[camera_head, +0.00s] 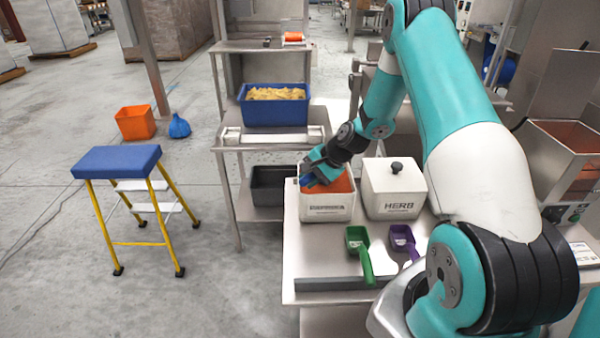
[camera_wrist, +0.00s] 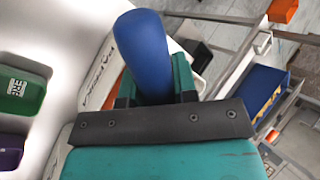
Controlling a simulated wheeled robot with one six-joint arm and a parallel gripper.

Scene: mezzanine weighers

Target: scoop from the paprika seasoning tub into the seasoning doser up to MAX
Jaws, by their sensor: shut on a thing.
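The paprika seasoning tub (camera_head: 327,214) is a white open box with orange-red powder in it, on the steel bench; its label is too small to read surely. My gripper (camera_head: 312,176) is over and partly inside the tub, shut on a blue scoop (camera_head: 306,180). In the wrist view the scoop's blue handle (camera_wrist: 142,50) stands up between the teal jaws (camera_wrist: 155,95); its bowl is hidden. The seasoning doser (camera_head: 546,160) is a steel hopper at the right, with reddish-brown inside. I cannot make out a MAX mark.
A lidded white HERB tub (camera_head: 394,190) stands right of the paprika tub. A green scoop (camera_head: 358,245) and a purple scoop (camera_head: 402,240) lie in front. A blue crate (camera_head: 273,112) and black tray (camera_head: 268,186) are left. A blue-topped step stool (camera_head: 116,161) stands on the floor.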

